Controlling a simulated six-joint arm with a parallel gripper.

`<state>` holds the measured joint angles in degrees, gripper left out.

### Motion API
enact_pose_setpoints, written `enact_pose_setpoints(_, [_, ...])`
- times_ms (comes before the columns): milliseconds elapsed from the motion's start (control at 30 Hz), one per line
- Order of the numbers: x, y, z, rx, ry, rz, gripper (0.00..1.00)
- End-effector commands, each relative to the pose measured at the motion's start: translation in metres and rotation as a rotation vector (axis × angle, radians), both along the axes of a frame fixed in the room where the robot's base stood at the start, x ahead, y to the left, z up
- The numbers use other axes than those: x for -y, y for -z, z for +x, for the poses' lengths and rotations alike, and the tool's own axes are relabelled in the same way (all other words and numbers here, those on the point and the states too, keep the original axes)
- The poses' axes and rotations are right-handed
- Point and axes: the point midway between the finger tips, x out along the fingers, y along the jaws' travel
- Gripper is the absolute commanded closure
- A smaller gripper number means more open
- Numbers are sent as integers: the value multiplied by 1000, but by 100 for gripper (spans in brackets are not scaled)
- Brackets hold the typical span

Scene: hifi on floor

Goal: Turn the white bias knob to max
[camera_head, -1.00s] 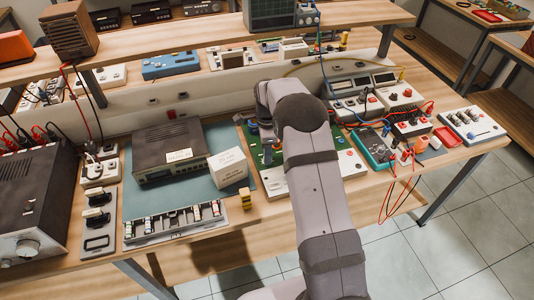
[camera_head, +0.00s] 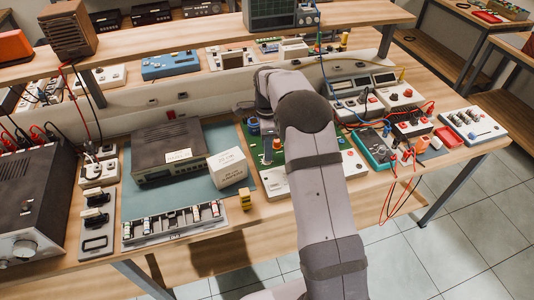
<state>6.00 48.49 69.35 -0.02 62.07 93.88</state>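A green board with a white front panel (camera_head: 273,182) lies on the bench under my arm. Blue cylinders (camera_head: 253,126) and a grey upright cylinder (camera_head: 267,150) stand on its left part. Small red spots show on the right part of the white panel. My forearm covers the middle of the board. I cannot make out a white bias knob; it is hidden or too small to tell. The end of my arm is near the back left of the board, above it. My gripper's fingertips cannot be made out, nor whether they hold anything.
A white box (camera_head: 227,168) and a dark metal unit (camera_head: 168,150) stand left of the board on a green mat. A teal meter (camera_head: 375,148) with red leads is to the right. A shelf (camera_head: 365,14) runs above.

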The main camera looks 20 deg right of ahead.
Motion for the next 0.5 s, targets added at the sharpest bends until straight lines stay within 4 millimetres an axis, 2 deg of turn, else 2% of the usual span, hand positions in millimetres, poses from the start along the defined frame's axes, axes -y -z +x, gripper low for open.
enact_pose_setpoints(233, [0,-31,1,4,0,-1,63])
enact_pose_setpoints(500, [0,-41,0,1,0,0,63])
